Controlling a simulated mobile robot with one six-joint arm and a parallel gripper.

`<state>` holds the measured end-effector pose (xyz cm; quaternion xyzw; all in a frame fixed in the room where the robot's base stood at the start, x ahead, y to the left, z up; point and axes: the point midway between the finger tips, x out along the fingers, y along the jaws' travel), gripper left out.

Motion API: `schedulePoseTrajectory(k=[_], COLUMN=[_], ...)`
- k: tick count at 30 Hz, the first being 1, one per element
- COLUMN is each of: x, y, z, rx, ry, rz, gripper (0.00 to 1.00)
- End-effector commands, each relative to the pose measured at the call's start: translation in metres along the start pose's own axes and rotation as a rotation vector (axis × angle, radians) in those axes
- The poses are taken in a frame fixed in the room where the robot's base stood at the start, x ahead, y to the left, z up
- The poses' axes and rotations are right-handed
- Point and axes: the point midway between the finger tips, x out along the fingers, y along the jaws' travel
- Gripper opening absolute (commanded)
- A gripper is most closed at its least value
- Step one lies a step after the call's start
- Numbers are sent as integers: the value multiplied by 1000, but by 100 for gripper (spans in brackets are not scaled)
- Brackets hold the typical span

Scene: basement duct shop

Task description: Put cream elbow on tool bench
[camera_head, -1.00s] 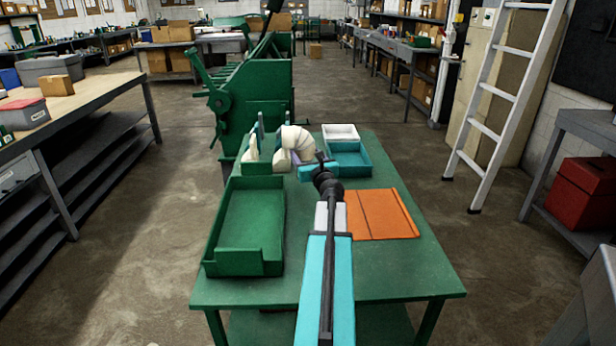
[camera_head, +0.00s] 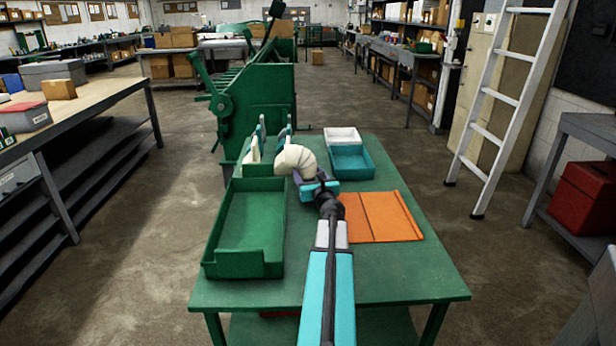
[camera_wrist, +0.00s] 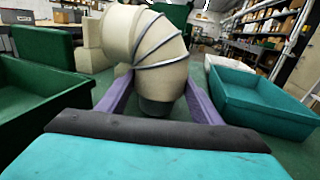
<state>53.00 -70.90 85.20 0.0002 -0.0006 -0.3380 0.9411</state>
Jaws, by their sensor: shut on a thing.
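The cream elbow (camera_head: 295,159), a segmented curved duct piece, is at the far middle of the green table (camera_head: 390,278). My gripper (camera_head: 304,176) is shut on it, and the wrist view shows the elbow (camera_wrist: 148,45) between the two purple fingers (camera_wrist: 160,98). Its dark lower collar (camera_wrist: 158,106) faces down between the fingers. I cannot tell whether the elbow touches the tabletop. Which surface is the tool bench is not marked; a wood-topped bench (camera_head: 85,98) stands at the left.
On the green table are a green tray (camera_head: 244,222) at left, an orange panel (camera_head: 380,216) at right, a teal bin (camera_head: 351,163) and a white bin (camera_head: 342,136). Cream pieces stand in a green holder (camera_head: 263,170) beside the elbow. A green machine (camera_head: 262,110) stands behind; a ladder (camera_head: 505,95) leans right.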

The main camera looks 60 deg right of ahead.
Motion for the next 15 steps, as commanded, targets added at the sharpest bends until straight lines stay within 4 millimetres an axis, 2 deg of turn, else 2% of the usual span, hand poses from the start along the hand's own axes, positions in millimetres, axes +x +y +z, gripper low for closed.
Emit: schedulePoseTrajectory(k=[14, 15], x=[0, 0], y=[0, 0], z=[-5, -5], rx=[1, 0], ry=[-1, 0], rz=[0, 0], gripper=[33, 65])
